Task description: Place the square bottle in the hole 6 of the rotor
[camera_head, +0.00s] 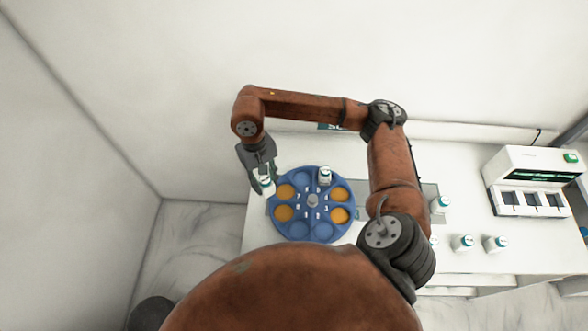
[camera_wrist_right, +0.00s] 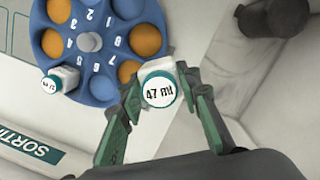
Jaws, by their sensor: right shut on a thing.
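My right gripper (camera_head: 262,180) is shut on a white bottle (camera_head: 265,186) with a teal-ringed cap, beside the rotor's left edge. In the right wrist view the gripper (camera_wrist_right: 165,88) grips this bottle (camera_wrist_right: 158,92) from both sides; its cap faces the camera and its body looks squarish. The blue rotor (camera_head: 311,236) has numbered holes, some orange, some blue. Hole 6 (camera_head: 303,179) is blue and empty; it also shows in the right wrist view (camera_wrist_right: 102,86). Another white bottle (camera_head: 325,175) stands at hole 5. My left gripper is out of view.
The rotor is on a white table (camera_head: 258,232). Several white bottles (camera_head: 463,243) stand to the right, near a white device (camera_head: 530,180) with a dark display. A wall is behind the table. My right arm arches above the table's right part.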

